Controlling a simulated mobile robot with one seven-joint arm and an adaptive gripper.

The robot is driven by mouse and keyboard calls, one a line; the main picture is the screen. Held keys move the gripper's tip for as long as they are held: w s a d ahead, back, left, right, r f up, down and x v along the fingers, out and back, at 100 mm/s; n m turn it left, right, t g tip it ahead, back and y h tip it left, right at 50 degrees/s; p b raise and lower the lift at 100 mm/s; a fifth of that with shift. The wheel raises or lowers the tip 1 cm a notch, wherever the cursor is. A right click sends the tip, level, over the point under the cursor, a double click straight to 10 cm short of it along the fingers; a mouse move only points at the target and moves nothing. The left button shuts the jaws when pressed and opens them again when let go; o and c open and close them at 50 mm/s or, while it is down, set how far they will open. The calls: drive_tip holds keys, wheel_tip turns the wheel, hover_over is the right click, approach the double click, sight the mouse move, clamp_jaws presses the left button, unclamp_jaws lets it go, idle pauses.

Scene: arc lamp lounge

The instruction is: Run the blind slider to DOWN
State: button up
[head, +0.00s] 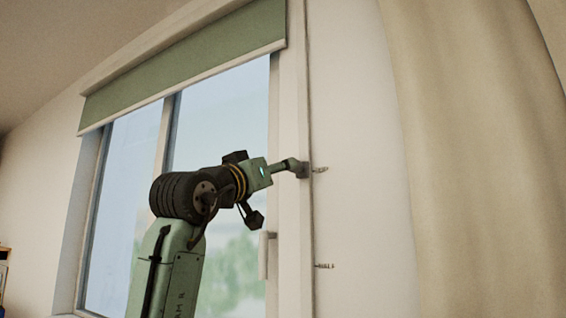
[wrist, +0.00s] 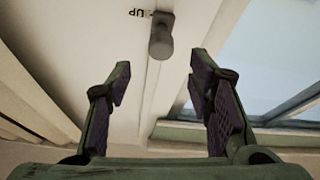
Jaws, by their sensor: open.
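The blind slider (head: 303,169) is a small dark block with a protruding knob on the right window frame. It is at the upper of two marks (head: 320,170). In the wrist view, the slider's grey knob (wrist: 161,40) is at top centre beside an upside-down "UP" label (wrist: 140,13). My gripper (wrist: 160,76) is open and empty, its two fingers spread left and right; the knob lies ahead of the gap, and I see no contact. In the head view, my gripper (head: 260,173) is just left of the slider, its fingers hard to make out. The green blind (head: 185,72) covers only the window's top.
A lower mark (head: 324,266), too small to read, is on the wall below the slider. A pale window handle (head: 264,255) sticks out on the frame to the lower left. A beige curtain (head: 470,150) hangs at the right, with bare wall between.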

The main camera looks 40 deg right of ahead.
drive_tip(key=p+x, duration=0.3)
drive_tip(key=x, duration=0.5)
drive_tip(key=shift+w+d+r+p, duration=0.1)
drive_tip(key=shift+w+d+p, duration=0.1)
drive_tip(key=shift+d+p, duration=0.15)
drive_tip(key=shift+a, duration=0.1)
drive_tip(key=shift+c, duration=0.3)
clamp_jaws()
